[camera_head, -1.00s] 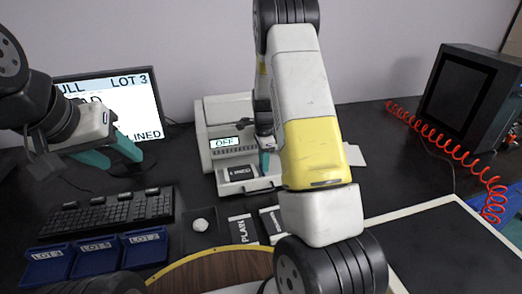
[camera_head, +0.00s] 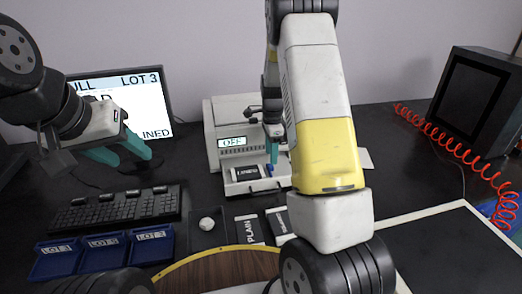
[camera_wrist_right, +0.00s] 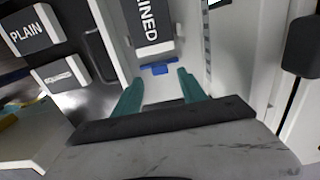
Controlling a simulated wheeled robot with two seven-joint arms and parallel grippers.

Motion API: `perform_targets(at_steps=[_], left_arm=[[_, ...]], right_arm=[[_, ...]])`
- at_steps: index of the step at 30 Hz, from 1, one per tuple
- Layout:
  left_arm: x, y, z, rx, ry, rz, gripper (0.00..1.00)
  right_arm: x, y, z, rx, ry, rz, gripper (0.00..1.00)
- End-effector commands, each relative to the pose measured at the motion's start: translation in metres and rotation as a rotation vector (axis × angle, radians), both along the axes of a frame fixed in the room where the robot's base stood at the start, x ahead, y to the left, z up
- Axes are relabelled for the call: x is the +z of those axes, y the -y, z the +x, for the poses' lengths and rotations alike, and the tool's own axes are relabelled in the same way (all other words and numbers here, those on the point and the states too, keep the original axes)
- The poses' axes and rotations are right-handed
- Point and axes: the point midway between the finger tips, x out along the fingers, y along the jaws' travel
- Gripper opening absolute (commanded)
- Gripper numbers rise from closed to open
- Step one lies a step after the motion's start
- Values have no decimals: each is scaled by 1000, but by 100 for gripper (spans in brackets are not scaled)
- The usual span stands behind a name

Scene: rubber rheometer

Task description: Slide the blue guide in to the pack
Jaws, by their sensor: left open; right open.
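The blue guide (camera_wrist_right: 159,68) is a small blue piece on the machine's light tray, just off the near end of the black pack labelled LINED (camera_wrist_right: 148,22). A narrow gap seems to separate them. In the head view the guide (camera_head: 270,169) is a blue spot at the right of the pack (camera_head: 246,173). My right gripper (camera_wrist_right: 158,82) is open, with its teal fingertips on either side of the guide's near side and nothing between them. The head view shows it (camera_head: 273,152) partly hidden by my arm. My left gripper (camera_head: 130,157) is open and empty near the monitor.
The white machine (camera_head: 229,115) reads OFF. PLAIN (camera_head: 249,230) and another black pack (camera_head: 280,222) lie in front of it. A keyboard (camera_head: 115,209), blue lot trays (camera_head: 103,250) and a monitor (camera_head: 150,105) are at left. A red coiled hose (camera_head: 450,150) lies at right.

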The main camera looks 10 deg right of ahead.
Motion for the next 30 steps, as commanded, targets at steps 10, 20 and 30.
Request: perform_targets(at_steps=[10, 20, 30], left_arm=[[0, 0, 0, 0, 0, 0, 49], [0, 0, 0, 0, 0, 0, 49], [0, 0, 0, 0, 0, 0, 49]], right_arm=[[32, 0, 0, 0, -1, 0, 49], [32, 6, 0, -4, -3, 9, 24], [43, 71, 2, -12, -14, 175, 0]])
